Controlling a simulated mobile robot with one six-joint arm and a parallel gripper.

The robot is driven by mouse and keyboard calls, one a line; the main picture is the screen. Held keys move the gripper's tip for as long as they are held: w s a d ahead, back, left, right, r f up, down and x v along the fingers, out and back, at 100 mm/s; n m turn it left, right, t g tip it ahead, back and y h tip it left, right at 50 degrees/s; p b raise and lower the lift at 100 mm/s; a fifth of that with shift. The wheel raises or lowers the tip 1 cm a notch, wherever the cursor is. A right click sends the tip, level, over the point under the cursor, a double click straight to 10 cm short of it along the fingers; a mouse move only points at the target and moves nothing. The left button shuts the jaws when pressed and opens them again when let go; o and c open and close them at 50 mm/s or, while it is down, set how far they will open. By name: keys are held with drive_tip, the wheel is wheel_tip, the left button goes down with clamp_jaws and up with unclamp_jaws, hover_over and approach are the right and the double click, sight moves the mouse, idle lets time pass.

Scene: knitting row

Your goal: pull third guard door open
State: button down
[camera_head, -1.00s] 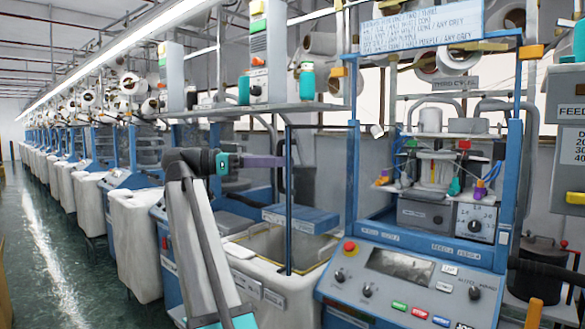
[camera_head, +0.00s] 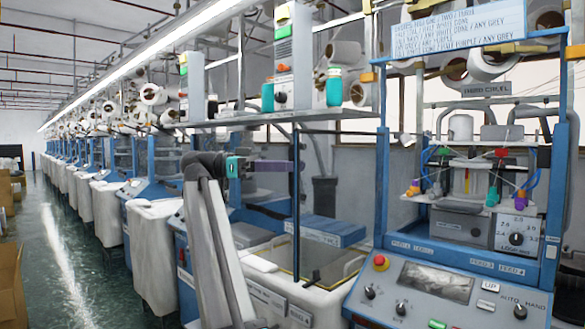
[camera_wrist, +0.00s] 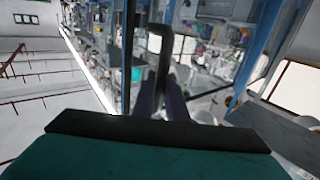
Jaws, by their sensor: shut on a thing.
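My gripper (camera_head: 286,166) has purple fingers and is at the left upright of a thin dark-framed guard door (camera_head: 296,215). The door's frame runs from this upright across to the blue machine column at right, and it looks swung out from the machine. The wrist view shows a dark bar handle (camera_wrist: 163,50) between my two purple fingers (camera_wrist: 162,98), which are shut on it. The handle itself is hard to make out in the head view. A sign reading roughly "THIRD CYL" (camera_head: 486,89) hangs above the open machine bay at right.
A white bin (camera_head: 280,300) with a blue panel (camera_head: 325,231) above it stands below the door. The blue control panel (camera_head: 450,285) is at right. Bins and machines line up at left, beside a clear green floor (camera_head: 70,250). Cardboard boxes (camera_head: 8,270) are at the far left.

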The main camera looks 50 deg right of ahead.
drive_tip(key=c, duration=1.8)
unclamp_jaws()
drive_tip(key=shift+s, duration=0.1)
